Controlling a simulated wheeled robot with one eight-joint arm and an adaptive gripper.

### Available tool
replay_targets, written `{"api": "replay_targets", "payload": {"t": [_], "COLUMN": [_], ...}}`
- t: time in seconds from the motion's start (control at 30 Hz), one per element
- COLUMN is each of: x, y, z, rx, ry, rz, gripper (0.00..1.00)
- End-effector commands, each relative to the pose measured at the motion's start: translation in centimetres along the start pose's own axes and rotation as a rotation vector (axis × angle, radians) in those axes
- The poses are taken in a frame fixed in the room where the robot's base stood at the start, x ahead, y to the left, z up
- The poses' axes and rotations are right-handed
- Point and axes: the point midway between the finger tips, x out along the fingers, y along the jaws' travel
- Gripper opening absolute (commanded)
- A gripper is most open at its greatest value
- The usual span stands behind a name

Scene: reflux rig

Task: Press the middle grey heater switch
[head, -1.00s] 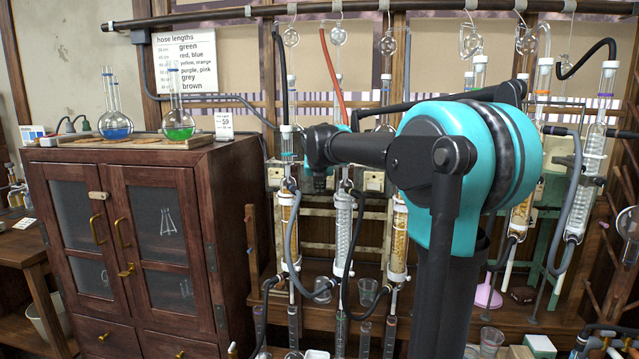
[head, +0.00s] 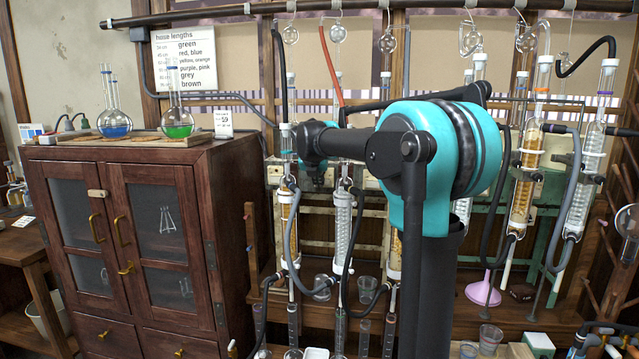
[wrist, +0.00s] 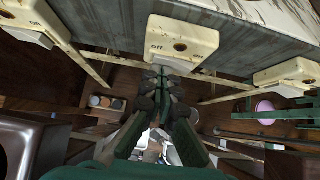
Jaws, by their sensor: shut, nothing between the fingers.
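Three cream switch boxes show in the wrist view, each with a round brownish button. The left box (wrist: 28,18) is cut by the top edge, the middle box (wrist: 182,46) is marked "OFF", and the right box (wrist: 285,74) lies lower. No grey box stands out. My gripper (wrist: 163,80) is shut and empty, its dark tips just below the middle box's lower edge in the picture. I cannot tell whether they touch it.
Glass condensers (head: 343,235) with grey and black hoses stand close in front of the wall rail. A wooden cabinet (head: 120,240) with blue and green flasks is at left.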

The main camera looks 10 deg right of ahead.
Motion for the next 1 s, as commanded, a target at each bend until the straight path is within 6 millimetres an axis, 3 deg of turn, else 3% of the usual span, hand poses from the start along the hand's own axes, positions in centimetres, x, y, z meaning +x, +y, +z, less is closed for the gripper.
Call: {"api": "replay_targets", "payload": {"t": [1.0], "x": [-0.2], "y": [-1.6], "z": [-0.2], "rx": [-0.004], "ry": [-0.001], "rz": [0.004], "gripper": [0.00]}}
